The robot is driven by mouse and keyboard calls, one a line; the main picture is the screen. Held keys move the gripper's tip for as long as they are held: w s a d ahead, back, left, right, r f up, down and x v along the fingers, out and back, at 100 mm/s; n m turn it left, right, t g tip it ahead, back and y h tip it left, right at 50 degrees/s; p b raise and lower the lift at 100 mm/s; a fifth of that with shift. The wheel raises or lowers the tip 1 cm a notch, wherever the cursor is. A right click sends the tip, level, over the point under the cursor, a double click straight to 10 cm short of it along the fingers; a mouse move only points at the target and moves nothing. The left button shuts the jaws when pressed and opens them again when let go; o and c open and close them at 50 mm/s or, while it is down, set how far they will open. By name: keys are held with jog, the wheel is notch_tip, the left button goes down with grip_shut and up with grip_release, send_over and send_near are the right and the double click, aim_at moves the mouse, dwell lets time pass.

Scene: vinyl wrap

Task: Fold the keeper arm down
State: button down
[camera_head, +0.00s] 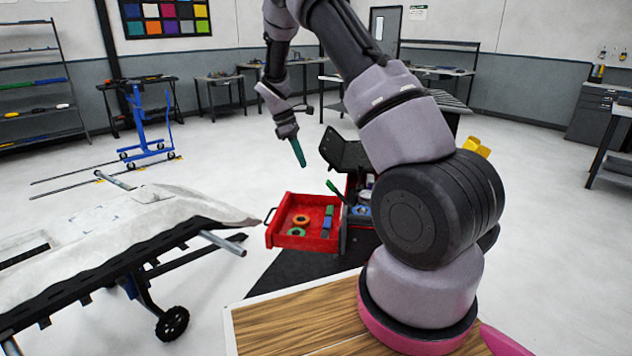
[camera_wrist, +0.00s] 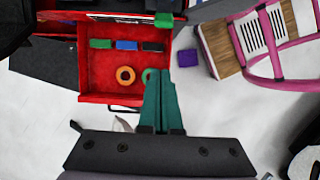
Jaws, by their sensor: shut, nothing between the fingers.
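A small lever with a green grip (camera_head: 333,187) stands tilted up at the left edge of the red tool cart, beside the open drawer; it looks like the keeper arm. A green piece at the cart's edge in the wrist view (camera_wrist: 164,20) may be the same grip. My gripper (camera_head: 300,163) has teal fingers and points down, above and to the left of the lever, apart from it. In the wrist view the fingers (camera_wrist: 159,74) are together and empty, over the drawer's front. The lever's pivot is hard to make out.
The red drawer (camera_head: 272,238) is pulled out, holding an orange ring (camera_head: 301,219), a green ring (camera_head: 296,231) and small blocks. A black panel (camera_head: 345,152) stands raised behind the cart. A white car panel on a stand (camera_head: 110,225) is at left. My arm hides part of the cart.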

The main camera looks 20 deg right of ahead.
aim_at(338, 194)
jog(key=shift+w+a+f, duration=0.1)
jog(key=shift+f, duration=0.15)
jog(key=s+d+f, duration=0.3)
jog(key=d+f, duration=0.2)
jog(key=f, duration=0.1)
jog(key=shift+s+d+f, duration=0.15)
jog(key=shift+d+f, duration=0.2)
jog(key=shift+d, duration=0.05)
dwell(0.3)
jog(key=shift+d+r, duration=0.1)
